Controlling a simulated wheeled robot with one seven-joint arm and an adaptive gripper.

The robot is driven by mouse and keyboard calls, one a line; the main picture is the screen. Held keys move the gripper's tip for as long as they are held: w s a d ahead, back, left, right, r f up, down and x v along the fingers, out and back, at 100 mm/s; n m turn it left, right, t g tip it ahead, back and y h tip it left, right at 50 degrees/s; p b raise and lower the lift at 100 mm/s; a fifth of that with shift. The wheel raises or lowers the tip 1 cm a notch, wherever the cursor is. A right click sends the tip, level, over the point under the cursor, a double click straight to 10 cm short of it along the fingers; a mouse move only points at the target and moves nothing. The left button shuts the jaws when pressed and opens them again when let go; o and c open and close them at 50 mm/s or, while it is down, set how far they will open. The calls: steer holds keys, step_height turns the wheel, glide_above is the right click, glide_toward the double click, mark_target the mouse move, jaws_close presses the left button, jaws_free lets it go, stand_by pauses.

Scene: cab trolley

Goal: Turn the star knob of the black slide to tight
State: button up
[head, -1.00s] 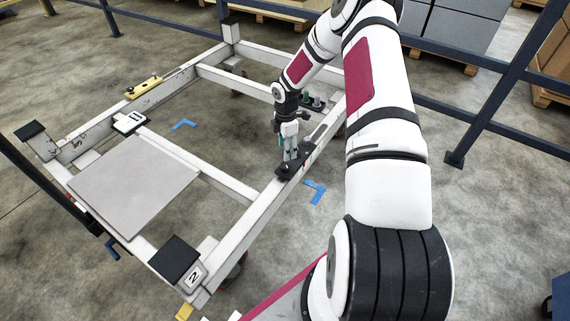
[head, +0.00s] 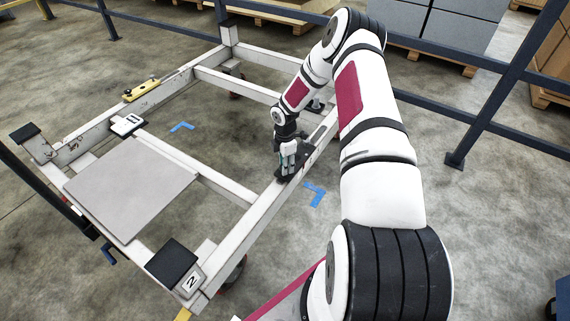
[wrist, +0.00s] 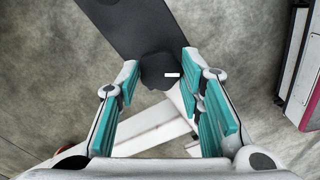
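The black slide (wrist: 130,25) is a dark flat plate running up and left in the wrist view. Its dark star knob (wrist: 158,66) is at the plate's near end, with a short white mark on its right side. My gripper (wrist: 164,84) is open, its teal-padded fingers on either side of the knob, with gaps showing. I cannot tell whether a pad touches the knob.
The white trolley frame (head: 235,221) has open gaps between its rails. A yellow slide (head: 141,90) sits on the far-left rail. A grey panel (head: 130,190) and a black corner pad (head: 173,260) lie at the near left. Blue railings (head: 480,115) stand behind my arm.

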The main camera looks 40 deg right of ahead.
steer(key=c, duration=0.5)
steer(key=shift+o, duration=0.2)
